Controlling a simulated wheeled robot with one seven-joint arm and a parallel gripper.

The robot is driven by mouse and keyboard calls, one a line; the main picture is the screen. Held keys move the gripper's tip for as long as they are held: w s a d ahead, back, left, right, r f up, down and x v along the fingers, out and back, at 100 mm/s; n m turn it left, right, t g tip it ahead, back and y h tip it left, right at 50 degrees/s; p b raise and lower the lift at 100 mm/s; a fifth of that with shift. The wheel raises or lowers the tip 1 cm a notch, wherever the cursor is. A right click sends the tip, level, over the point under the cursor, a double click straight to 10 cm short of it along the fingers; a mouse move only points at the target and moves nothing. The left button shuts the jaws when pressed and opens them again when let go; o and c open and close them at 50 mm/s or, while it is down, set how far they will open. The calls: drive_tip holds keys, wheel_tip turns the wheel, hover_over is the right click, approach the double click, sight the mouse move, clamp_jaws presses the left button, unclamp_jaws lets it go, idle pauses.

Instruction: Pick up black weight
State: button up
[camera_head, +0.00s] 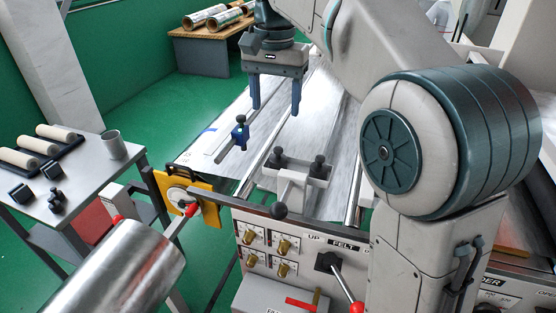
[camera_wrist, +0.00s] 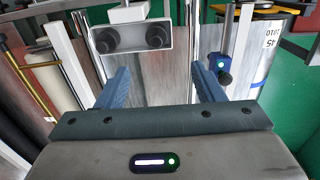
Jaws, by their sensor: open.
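Two small black knob-shaped pieces, which look like the black weights, sit in a pale tray (camera_head: 292,181) on the machine: a left one (camera_head: 280,160) and a right one (camera_head: 318,166). In the wrist view the same tray (camera_wrist: 131,51) shows two round black pieces, one at left (camera_wrist: 107,40) and one at right (camera_wrist: 156,36). My gripper (camera_head: 275,108) has its blue fingers apart and pointing down, above and behind the tray in the head view. In the wrist view my gripper (camera_wrist: 162,72) has nothing between its fingers, and the tray lies beyond them, to the left.
A blue clamp (camera_head: 240,133) stands on a rail left of the tray. Metal rails flank it. A control panel (camera_head: 262,240) is in front. A side table (camera_head: 90,165) at left holds black blocks (camera_head: 20,193), rollers and a grey cup (camera_head: 113,145).

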sight(278, 148)
wheel_tip(278, 148, down, 7)
drive_tip(key=shift+f, duration=0.1)
drive_tip(key=shift+s+d+f+p, duration=0.1)
drive_tip(key=shift+f+p, duration=0.1)
drive_tip(key=shift+f, duration=1.1)
drive_tip(key=shift+s+d+f+p, duration=0.1)
drive_tip(key=shift+f+p, duration=0.1)
drive_tip(key=shift+f, duration=1.1)
drive_tip(key=shift+r, duration=0.1)
drive_tip(key=c, duration=1.3)
drive_tip(key=shift+r, duration=0.1)
wheel_tip(278, 148, up, 18)
drive_tip(key=shift+p, duration=0.35)
